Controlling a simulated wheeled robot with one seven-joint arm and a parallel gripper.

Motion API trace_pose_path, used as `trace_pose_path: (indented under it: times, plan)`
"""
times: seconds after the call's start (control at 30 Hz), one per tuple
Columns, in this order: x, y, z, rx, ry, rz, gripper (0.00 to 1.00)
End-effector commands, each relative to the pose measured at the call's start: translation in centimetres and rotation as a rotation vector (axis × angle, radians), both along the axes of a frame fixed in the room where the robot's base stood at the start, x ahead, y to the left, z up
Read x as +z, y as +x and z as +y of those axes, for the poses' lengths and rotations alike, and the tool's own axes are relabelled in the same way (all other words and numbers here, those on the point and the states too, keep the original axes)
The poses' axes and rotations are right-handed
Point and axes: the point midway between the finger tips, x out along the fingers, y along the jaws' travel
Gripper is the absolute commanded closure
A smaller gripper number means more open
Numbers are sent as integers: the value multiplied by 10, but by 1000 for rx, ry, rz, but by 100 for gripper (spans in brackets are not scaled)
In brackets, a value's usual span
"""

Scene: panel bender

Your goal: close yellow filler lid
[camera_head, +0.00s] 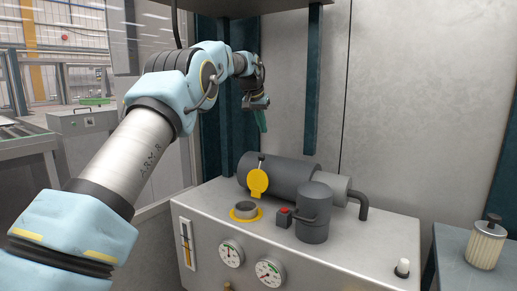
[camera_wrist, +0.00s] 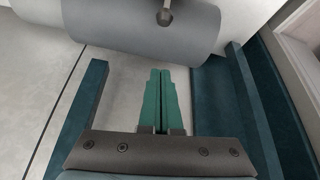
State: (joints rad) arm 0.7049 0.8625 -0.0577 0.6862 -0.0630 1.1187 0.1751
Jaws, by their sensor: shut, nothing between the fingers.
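The yellow filler lid (camera_head: 258,183) stands upright, open, against the front of the dark grey motor cylinder. The filler neck (camera_head: 244,210), a short metal ring on a yellow base, is uncovered on the tank top just below and left of the lid. My gripper (camera_head: 261,121) is above and behind the lid, pointing down, apart from it. Its green fingers are shut together and empty; the wrist view shows them too (camera_wrist: 160,88). In the wrist view the dark cylinder (camera_wrist: 140,22) is at the top; the yellow lid is not visible there.
A bent pipe (camera_head: 361,203) is at right. A blue-green post (camera_head: 246,105) stands behind my gripper. Free air lies above the filler neck.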

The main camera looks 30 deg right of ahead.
Motion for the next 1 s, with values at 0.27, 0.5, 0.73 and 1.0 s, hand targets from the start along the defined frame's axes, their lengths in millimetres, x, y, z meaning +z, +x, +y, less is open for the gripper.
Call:
trace_pose_path:
  times: [0.27,0.5,0.73,1.0]
  plan:
    - [-25,7,-13,-4,1,1,100]
    - [-63,20,-31,-4,0,1,100]
    - [-85,26,-38,-3,-2,-3,100]
    - [-89,15,-25,-3,-1,-1,100]
